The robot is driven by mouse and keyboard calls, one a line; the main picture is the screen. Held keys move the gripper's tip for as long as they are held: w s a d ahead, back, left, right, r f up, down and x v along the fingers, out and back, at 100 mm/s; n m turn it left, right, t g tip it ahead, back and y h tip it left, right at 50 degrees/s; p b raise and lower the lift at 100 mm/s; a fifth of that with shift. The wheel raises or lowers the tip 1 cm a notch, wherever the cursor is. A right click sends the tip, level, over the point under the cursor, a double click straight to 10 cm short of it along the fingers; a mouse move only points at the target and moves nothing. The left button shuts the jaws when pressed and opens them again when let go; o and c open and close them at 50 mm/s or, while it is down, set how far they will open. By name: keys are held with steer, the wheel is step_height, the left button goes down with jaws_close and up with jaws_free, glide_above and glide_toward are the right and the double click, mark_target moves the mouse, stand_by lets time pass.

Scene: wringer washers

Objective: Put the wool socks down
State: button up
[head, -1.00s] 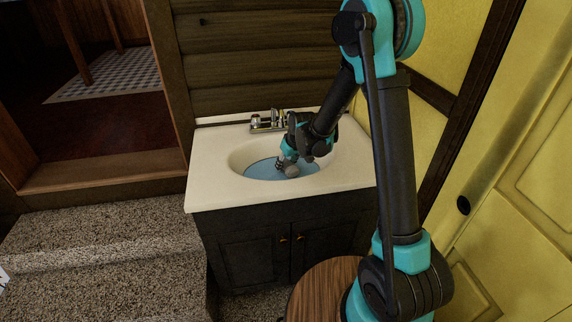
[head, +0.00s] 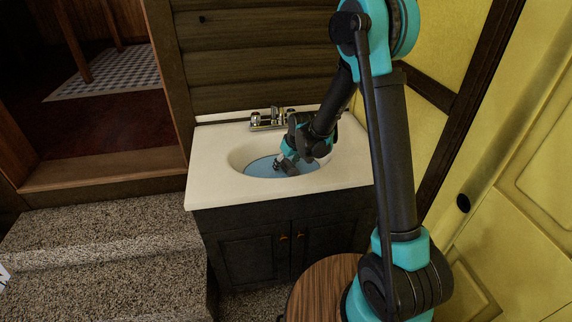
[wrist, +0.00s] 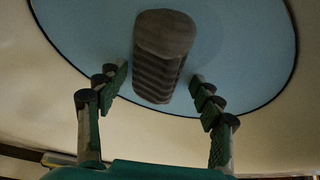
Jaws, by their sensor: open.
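The wool socks (wrist: 165,50), a grey-brown ribbed bundle, show in the wrist view against the blue water (wrist: 235,50) of the sink basin. My gripper (wrist: 158,78) is open, with one finger on each side of the socks and a visible gap to each. In the head view my gripper (head: 283,163) is down inside the basin of the white sink (head: 225,192). There the socks are mostly hidden behind or below the fingers. I cannot tell how deep they sit in the water.
A chrome faucet (head: 268,118) stands at the back of the sink, close to my gripper. A yellow wall and door (head: 520,190) are on the right. Carpeted steps (head: 110,240) are on the left, and a round wooden top (head: 325,285) is in front.

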mark_target(293, 170)
steer(key=shift+r, duration=0.45)
steer(key=v, duration=1.2)
steer(key=shift+r, duration=0.15)
steer(key=s+d, duration=0.2)
steer(key=d, duration=0.1)
steer(key=s+d+m, duration=0.1)
steer(key=s+d, duration=0.1)
steer(key=d, duration=0.1)
steer(key=s+d+m, duration=0.1)
steer(key=s+d, duration=0.1)
steer(key=d, duration=0.1)
steer(key=shift+d+r+h, duration=0.3)
steer(key=shift+r+h, duration=0.05)
steer(key=shift+h, duration=0.05)
steer(key=s+d, duration=0.2)
steer(key=s+d+m, duration=0.1)
steer(key=s+d, duration=0.1)
steer(key=s+d+m, duration=0.1)
steer(key=s+d, duration=0.1)
steer(key=shift+d+f+t+h, duration=0.1)
steer(key=shift+f+t+h, duration=0.2)
steer(key=s+d+f+m+h, duration=0.1)
steer(key=s+d+f+m, duration=0.2)
steer(key=s+d, duration=0.5)
steer(key=s+f, duration=0.1)
steer(key=s, duration=0.3)
steer(key=shift+m, duration=0.3)
steer(key=shift+r, duration=0.1)
